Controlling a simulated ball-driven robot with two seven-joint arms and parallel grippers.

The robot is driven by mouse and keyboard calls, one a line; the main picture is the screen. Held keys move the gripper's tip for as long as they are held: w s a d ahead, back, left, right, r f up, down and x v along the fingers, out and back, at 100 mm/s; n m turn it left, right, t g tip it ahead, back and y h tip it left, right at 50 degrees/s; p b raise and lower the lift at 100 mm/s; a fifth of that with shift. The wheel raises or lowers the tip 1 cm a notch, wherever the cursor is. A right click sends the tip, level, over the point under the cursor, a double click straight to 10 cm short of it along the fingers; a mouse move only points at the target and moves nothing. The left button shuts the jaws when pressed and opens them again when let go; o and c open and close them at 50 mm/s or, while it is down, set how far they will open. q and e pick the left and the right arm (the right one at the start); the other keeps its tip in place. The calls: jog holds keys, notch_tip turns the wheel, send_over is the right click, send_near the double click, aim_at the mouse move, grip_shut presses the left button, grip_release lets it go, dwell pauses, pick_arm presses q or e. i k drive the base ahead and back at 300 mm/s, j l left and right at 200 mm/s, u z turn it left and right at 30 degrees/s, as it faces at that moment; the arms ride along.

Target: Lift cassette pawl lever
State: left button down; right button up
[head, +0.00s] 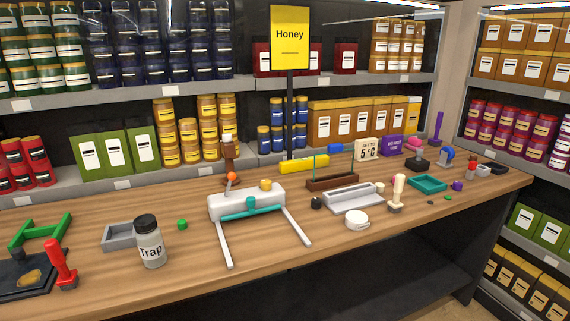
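A white pump-like unit (228,206) stands at the middle of the wooden counter, with two grey rails reaching toward the front edge. A teal bar with a round knob (251,205) lies across its front. A small lever with an orange ball tip (231,177) stands up at its top left, and a yellow-orange knob (266,184) sits on its top right. No part is labelled, so I cannot tell for certain which one is the cassette pawl lever. Neither of my grippers is in the head view.
A jar labelled "Trap" (150,243) stands left of the unit, near a grey tray (123,236) and a red-handled tool (60,264). A light grey tray (352,197) and a white round pot (357,220) are to the right. The Honey sign (290,37) rises behind.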

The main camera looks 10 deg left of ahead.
aim_at(232, 176)
jog(key=i+l, duration=0.7)
